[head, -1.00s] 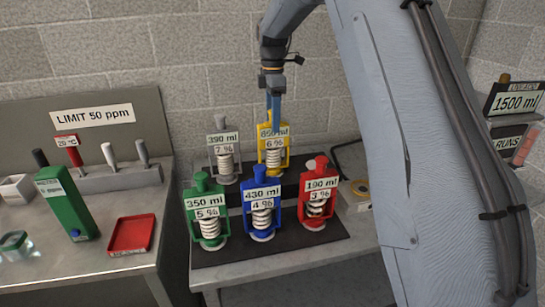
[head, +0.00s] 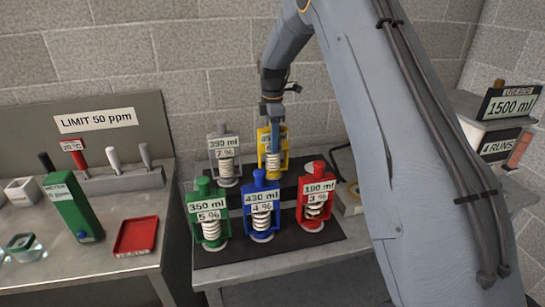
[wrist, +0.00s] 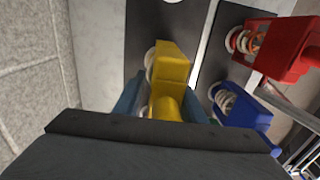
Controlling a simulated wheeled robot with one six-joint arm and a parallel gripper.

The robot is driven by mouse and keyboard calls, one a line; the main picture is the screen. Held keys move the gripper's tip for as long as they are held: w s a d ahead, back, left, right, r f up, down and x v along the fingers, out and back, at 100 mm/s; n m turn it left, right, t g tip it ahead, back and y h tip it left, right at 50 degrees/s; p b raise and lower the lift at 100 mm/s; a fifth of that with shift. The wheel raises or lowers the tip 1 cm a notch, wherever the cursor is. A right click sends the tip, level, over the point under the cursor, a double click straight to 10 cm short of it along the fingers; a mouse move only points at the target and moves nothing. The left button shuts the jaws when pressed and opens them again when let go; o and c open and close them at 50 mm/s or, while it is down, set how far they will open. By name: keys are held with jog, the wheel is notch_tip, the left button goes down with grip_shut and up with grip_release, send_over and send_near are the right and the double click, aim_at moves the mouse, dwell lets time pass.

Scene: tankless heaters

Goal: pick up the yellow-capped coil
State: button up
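The yellow-capped coil (head: 263,138) stands upright at the right of the back row in the head view, a white spring in a yellow frame. My gripper (head: 275,143) points down over it, its blue fingers in front of its label and hiding part of it. In the wrist view the yellow cap (wrist: 169,68) lies between the two fingers of my gripper (wrist: 163,103), one on each side. The fingers look spread around it; any contact is hard to see.
A grey-capped coil (head: 223,155) stands left of it. Green (head: 208,214), blue (head: 261,203) and red (head: 316,196) coils stand in the front row. A left bench holds a green meter (head: 73,207) and a red tray (head: 135,236). A block wall is behind.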

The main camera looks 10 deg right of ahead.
jog(key=shift+s, duration=0.1)
grip_shut()
dwell(1.0)
